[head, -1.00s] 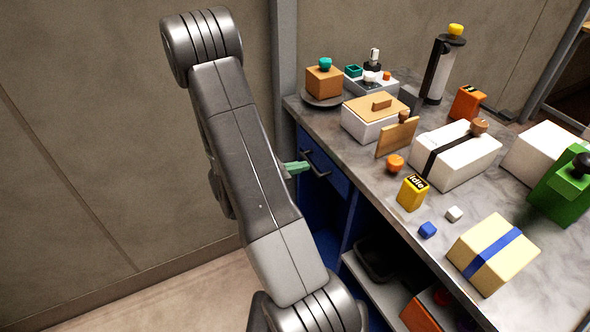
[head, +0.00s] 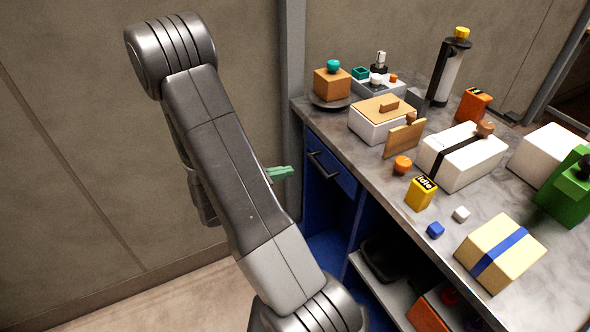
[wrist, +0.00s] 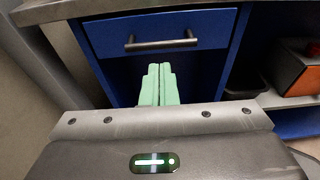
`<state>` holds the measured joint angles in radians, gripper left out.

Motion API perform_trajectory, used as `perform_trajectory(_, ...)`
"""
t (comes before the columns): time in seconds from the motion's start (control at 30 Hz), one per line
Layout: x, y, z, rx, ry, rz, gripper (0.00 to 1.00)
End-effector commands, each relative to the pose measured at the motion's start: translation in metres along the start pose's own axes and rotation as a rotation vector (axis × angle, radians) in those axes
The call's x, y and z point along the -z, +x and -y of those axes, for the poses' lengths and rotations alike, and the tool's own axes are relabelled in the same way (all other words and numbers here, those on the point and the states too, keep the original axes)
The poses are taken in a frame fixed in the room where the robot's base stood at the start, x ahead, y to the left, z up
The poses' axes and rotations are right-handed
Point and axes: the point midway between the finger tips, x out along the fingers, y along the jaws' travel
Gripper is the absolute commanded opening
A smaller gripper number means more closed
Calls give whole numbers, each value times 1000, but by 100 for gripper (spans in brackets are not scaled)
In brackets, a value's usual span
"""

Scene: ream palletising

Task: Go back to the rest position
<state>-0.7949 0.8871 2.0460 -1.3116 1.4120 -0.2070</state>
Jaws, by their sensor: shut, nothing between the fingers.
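My gripper (wrist: 158,86) has pale green fingers, which lie together with nothing between them in the wrist view. They point toward the blue cabinet below its drawer (wrist: 160,32). The rest of the gripper is hidden behind the arm. The fingers look apart from the drawer and its handle.
The grey worktop (head: 385,187) holds a white ream with a black band (head: 455,165), a cream ream with a blue band (head: 500,252), a wooden-lidded box (head: 380,122) and a green block (head: 565,195). An open shelf (head: 385,290) lies below. Bare wall and floor are at left.

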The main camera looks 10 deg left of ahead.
Motion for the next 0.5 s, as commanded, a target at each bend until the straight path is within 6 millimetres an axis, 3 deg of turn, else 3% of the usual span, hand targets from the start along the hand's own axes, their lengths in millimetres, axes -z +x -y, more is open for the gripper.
perform_trajectory(0.2, 0, -36, -1, -6, -1, -1, 0)
perform_trajectory(0.5, 0, -60, 0, -2, -1, -1, 0)
